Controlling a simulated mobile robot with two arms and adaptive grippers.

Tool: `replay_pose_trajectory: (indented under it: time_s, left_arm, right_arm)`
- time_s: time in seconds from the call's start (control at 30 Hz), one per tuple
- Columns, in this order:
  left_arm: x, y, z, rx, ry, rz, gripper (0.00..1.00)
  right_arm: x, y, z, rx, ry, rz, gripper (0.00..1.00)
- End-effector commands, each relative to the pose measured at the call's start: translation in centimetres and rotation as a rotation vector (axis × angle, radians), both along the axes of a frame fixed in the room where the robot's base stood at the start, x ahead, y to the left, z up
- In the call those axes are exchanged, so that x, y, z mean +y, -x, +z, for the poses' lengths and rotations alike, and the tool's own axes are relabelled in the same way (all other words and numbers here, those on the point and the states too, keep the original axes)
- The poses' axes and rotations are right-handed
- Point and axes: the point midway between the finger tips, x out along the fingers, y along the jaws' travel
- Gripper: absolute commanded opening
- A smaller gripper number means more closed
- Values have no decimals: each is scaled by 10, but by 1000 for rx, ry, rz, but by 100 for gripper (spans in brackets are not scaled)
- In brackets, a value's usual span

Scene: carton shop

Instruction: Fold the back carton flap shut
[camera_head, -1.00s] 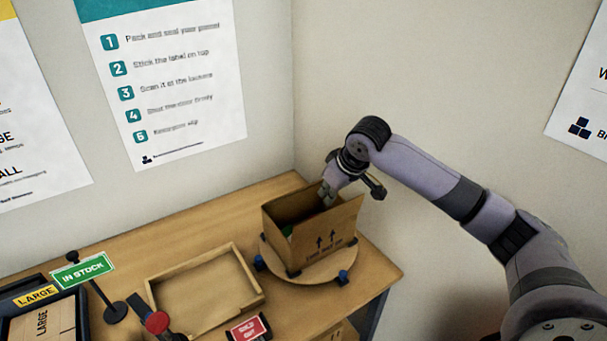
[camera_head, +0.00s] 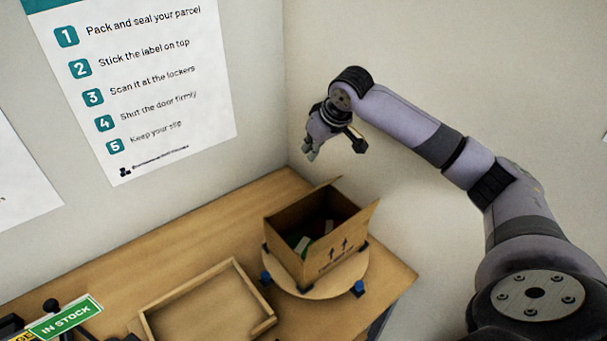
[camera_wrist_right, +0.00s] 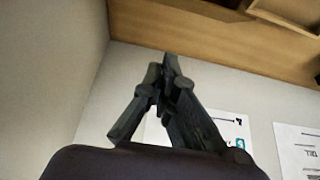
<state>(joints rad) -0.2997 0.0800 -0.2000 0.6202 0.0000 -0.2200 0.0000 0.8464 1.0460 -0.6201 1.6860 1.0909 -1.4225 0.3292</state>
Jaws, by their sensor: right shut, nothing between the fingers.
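The open brown carton (camera_head: 312,262) stands on a round wooden turntable (camera_head: 352,282) at the right end of the bench. Small items, one green and white, show inside it. The carton's back flap (camera_head: 318,200) stands up at the far side, and another flap leans outward at the right. My right gripper (camera_head: 311,157) is in the air above and behind the carton, apart from it. Its fingers are shut and empty, and they meet in the right wrist view (camera_wrist_right: 172,62). The carton is not clearly seen in that view. My left gripper is not in view.
An open wooden tray (camera_head: 150,318) lies left of the turntable. A green "IN STOCK" sign (camera_head: 65,315) stands at the lower left. Walls rise close behind the bench (camera_head: 190,240) and to the right. The turntable has blue knobs at its rim.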

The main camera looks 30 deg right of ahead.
Motion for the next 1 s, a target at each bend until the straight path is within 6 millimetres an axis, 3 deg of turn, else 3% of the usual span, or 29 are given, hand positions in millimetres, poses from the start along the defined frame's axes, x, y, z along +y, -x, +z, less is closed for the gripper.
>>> replay_pose_trajectory:
  time_s: [0.43, 0.7, 1.0]
  left_arm:
    - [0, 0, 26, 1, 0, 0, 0]
    - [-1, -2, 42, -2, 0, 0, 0]
    - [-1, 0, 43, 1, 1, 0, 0]
  right_arm:
    - [4, -41, -78, 5, -1, -1, 0]
    - [1, -15, -101, 2, 3, 2, 0]
    - [1, -11, -106, 0, 1, 0, 0]
